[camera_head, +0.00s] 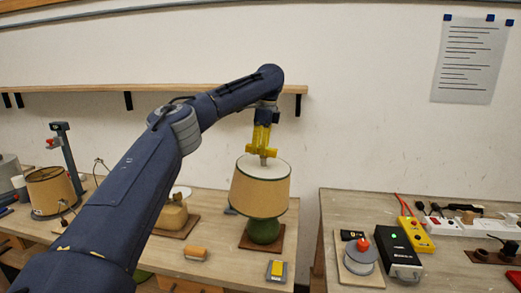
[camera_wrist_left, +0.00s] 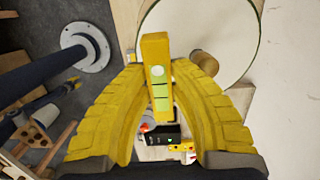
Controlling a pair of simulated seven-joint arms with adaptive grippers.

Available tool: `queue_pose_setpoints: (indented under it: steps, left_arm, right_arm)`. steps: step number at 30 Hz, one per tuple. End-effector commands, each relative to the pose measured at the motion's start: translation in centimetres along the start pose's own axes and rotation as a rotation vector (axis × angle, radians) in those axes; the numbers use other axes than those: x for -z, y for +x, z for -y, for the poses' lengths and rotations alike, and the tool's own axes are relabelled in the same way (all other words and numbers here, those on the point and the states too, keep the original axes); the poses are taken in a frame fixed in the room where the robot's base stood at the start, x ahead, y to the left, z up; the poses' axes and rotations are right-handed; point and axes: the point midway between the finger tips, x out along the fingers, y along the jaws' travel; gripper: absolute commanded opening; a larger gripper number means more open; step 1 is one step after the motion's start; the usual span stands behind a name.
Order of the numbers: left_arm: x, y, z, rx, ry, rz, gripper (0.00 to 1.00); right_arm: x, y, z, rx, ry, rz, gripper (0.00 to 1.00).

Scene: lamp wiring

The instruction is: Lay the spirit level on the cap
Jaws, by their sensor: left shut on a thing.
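My left gripper (camera_head: 262,150) points down just above the lamp with the tan shade (camera_head: 260,193) and green base (camera_head: 263,231). It is shut on the yellow spirit level (camera_wrist_left: 158,90), which shows green vials between the two fingers in the left wrist view. The white round top of the shade (camera_head: 281,170) lies below the gripper; a pale disc (camera_wrist_left: 205,25) shows behind the level in the wrist view. I cannot make out a separate cap, nor whether the level touches the shade's top.
The lamp stands on a brown board (camera_head: 245,242) on the left bench. Another lampshade (camera_head: 52,190) is at far left. The right bench (camera_head: 340,210) holds a black box (camera_head: 395,250) and power strips.

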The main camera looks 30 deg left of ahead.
Motion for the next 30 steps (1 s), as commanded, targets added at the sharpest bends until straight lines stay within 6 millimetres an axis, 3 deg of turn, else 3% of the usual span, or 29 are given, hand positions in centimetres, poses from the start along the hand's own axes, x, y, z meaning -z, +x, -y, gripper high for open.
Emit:
queue_pose_setpoints:
  steps: [30]
  left_arm:
    - [0.8,5.9,0.0,-0.001,-0.001,0.000,0.00]
  right_arm:
    - [0.0,0.0,-0.2,-0.002,-0.001,0.000,0.44]
